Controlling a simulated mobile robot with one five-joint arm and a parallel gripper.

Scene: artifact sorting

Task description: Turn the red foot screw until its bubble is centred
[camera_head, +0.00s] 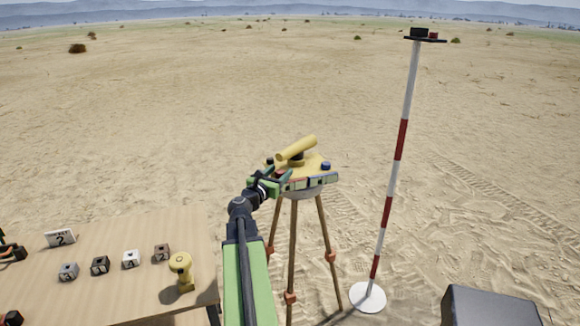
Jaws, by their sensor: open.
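A yellow surveying instrument with a tube-shaped telescope (297,148) stands on a tripod (292,245) right of the table. A blue knob (326,166) shows on the right of its yellow plate (312,163), and a dark knob shows at the left. Coloured strips run along the head's front edge (318,181). My gripper (277,181) is open at the left front of the head, and its green fingers overlap that edge. I cannot tell whether they touch it. I cannot make out the red foot screw or its bubble; the gripper covers part of the head.
A red-and-white pole (396,165) stands right of the tripod on a white base (367,297). Open sand lies behind.

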